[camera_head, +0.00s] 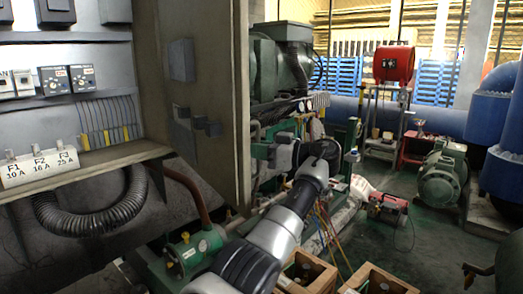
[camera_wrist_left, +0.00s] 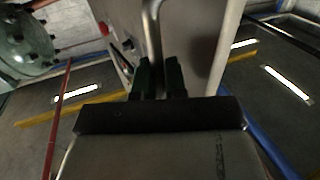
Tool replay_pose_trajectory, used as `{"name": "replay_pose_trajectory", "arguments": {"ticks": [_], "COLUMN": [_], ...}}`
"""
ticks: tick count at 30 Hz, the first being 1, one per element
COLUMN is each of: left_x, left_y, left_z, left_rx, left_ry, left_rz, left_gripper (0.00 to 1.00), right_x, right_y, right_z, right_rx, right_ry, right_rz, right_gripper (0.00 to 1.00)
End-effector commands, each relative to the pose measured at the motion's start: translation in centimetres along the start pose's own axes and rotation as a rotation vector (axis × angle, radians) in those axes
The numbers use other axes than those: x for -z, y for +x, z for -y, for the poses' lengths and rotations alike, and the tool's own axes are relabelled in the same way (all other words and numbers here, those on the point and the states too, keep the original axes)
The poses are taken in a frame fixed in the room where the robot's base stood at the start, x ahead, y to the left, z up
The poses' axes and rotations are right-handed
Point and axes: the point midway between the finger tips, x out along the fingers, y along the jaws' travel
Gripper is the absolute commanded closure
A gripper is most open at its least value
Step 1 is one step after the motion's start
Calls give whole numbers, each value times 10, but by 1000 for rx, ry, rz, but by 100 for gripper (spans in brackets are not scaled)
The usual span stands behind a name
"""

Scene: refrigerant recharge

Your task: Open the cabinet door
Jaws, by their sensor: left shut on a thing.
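The cabinet door (camera_head: 205,110) stands swung out to the right of the open electrical cabinet (camera_head: 75,185), with its inner face towards me. In the left wrist view the door's outer panel (camera_wrist_left: 190,35) fills the upper middle. My left gripper (camera_wrist_left: 160,75) is shut on the door's metal handle (camera_wrist_left: 151,25), a bent bar on that panel. In the head view my left arm reaches up from the bottom, and the wrist and gripper (camera_head: 284,152) are at the door's outer side. My right gripper is not in view.
Inside the cabinet are switches (camera_head: 68,78) and a fuse label plate (camera_head: 40,167). A corrugated hose (camera_head: 92,215) hangs below. Green machinery (camera_head: 283,65) stands behind the door. Wooden crates (camera_head: 378,280) stand at the bottom. Open floor (camera_head: 400,235) lies to the right, near a green motor (camera_head: 443,175).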

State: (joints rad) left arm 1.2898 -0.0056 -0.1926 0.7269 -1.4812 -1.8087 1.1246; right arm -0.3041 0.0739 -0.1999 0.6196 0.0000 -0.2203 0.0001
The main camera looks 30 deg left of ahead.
Motion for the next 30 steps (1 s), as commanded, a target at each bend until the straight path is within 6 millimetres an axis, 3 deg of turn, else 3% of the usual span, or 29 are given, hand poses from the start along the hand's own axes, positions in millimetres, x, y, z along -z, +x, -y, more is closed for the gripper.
{"name": "replay_pose_trajectory", "arguments": {"ticks": [2, 3, 7, 19, 30], "left_x": [2, 3, 2, 1, 2], "left_y": [3, 3, 2, -8, -78], "left_z": [0, 0, 0, 0, 0], "left_rx": [2, 2, 2, -2, -1], "left_ry": [2, 2, 1, -1, 1], "left_rz": [-1, -1, 0, 1, -1], "left_gripper": [100, 84, 64, 63, 63], "right_x": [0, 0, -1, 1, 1], "right_y": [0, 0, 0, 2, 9], "right_z": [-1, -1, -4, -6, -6], "right_rx": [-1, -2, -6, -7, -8], "right_ry": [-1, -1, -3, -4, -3], "right_rz": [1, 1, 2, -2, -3], "right_gripper": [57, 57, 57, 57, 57]}}
